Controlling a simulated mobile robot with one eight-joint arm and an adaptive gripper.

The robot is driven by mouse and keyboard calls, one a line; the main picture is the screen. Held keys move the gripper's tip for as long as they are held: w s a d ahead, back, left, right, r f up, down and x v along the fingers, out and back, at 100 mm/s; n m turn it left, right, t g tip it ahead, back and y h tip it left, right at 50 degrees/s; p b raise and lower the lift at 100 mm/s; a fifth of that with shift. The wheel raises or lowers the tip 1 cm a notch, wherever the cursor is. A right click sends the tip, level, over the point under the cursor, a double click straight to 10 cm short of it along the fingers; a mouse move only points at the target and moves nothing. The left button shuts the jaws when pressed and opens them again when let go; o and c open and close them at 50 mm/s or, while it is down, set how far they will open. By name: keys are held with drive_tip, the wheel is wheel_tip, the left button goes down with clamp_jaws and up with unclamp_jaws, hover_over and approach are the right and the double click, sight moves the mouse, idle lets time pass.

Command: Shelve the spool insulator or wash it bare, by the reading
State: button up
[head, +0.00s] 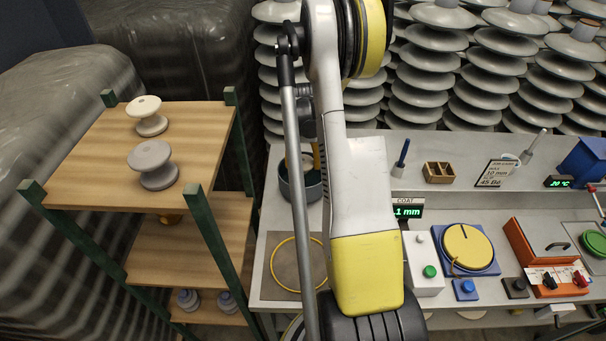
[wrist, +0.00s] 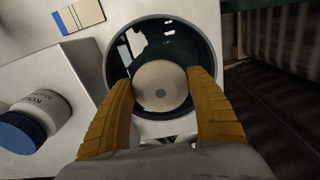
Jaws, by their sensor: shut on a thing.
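In the wrist view my gripper (wrist: 161,78) has its two yellow fingers closed on a cream spool insulator (wrist: 160,88), seen end-on with a small central hole. It is over or inside a round dark-rimmed pot (wrist: 112,62) with dark, glossy contents; its depth is unclear. In the head view my arm hides most of the gripper and the held spool; a dark pot (head: 287,187) shows beside the arm. A green COAT display (head: 408,212) reads "1 mm", its left end hidden. A white spool (head: 150,117) and a grey spool (head: 154,165) stand on the wooden shelf's top board (head: 90,180).
Lower boards hold small grey-blue spools (head: 188,299). A blue-capped jar (wrist: 30,125) lies left of the pot. Stacked insulators fill the back.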

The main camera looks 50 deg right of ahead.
sight(303, 161)
drive_tip(key=shift+r+p, duration=1.55)
drive_tip(key=shift+r, duration=1.65)
